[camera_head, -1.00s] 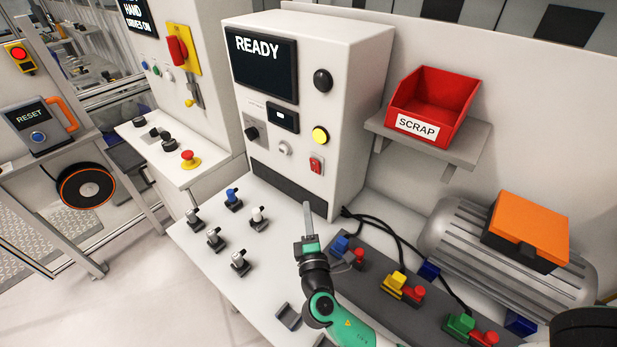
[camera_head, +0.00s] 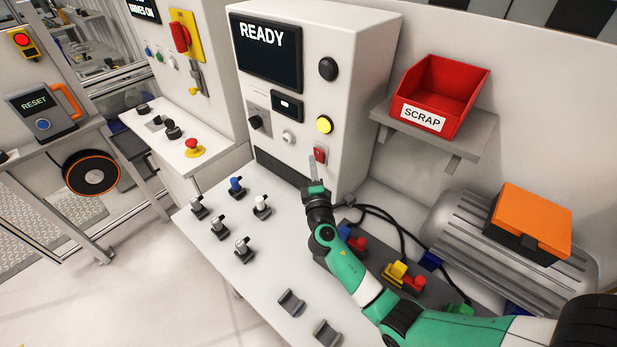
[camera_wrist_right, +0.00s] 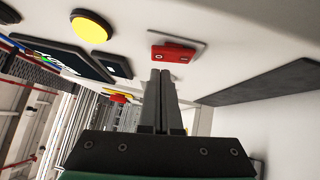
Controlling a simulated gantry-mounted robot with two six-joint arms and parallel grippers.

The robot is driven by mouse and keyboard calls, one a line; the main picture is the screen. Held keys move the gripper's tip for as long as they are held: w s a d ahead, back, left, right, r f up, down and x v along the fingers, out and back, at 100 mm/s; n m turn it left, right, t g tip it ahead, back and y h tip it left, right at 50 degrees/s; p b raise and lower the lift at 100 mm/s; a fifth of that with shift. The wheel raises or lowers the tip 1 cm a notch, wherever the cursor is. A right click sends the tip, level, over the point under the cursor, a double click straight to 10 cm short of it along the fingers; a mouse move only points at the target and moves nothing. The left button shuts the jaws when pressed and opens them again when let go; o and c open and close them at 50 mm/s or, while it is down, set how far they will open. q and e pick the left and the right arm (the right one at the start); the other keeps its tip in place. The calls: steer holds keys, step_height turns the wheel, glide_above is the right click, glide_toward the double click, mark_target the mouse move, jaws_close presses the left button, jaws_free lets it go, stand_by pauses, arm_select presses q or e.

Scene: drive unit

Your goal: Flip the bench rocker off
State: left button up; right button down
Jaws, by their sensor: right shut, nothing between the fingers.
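The bench rocker is a small red switch (camera_head: 320,154) low on the front of the white cabinet, below a yellow button. It also shows in the right wrist view as a red rocker (camera_wrist_right: 173,53) on a pale plate, just beyond the fingertips. My right gripper (camera_head: 313,160) is shut and empty, its fingers pointing up just below and left of the rocker. In the wrist view the shut fingers (camera_wrist_right: 162,75) end close beneath the rocker; I cannot tell whether they touch it. My left gripper is not in view.
The cabinet (camera_head: 355,100) carries a READY screen (camera_head: 266,55), a yellow button (camera_head: 324,124), a black knob (camera_head: 328,69) and a selector. Several small fixtures stand on the bench at left. Coloured connectors and cables lie by my right arm. A red SCRAP bin (camera_head: 440,85) sits on a shelf.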

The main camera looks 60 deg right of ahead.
steer(key=shift+s+d+r, duration=0.15)
steer(key=shift+d, duration=0.5)
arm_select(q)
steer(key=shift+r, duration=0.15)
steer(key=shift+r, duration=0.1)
arm_select(e)
steer(key=p, duration=0.1)
steer(key=r+p, duration=0.1)
steer(key=shift+s+d+r+m+y+p, duration=0.1)
steer(key=shift+d+m+y+p, duration=0.2)
steer(key=shift+m+p, duration=0.1)
steer(key=shift+f+b, duration=0.3)
steer(key=shift+f, duration=0.2)
steer(key=shift+a+r, duration=0.2)
steer(key=shift+a, duration=0.3)
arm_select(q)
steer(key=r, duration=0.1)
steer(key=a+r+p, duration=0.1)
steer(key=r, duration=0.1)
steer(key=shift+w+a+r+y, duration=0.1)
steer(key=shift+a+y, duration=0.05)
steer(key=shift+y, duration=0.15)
arm_select(e)
steer(key=s+a, duration=0.2)
steer(key=a, duration=0.3)
steer(key=s+a+r, duration=0.1)
steer(key=s+a, duration=0.1)
steer(key=a, duration=0.4)
steer(key=shift+s+a+r, duration=0.2)
steer(key=shift+s+r, duration=0.05)
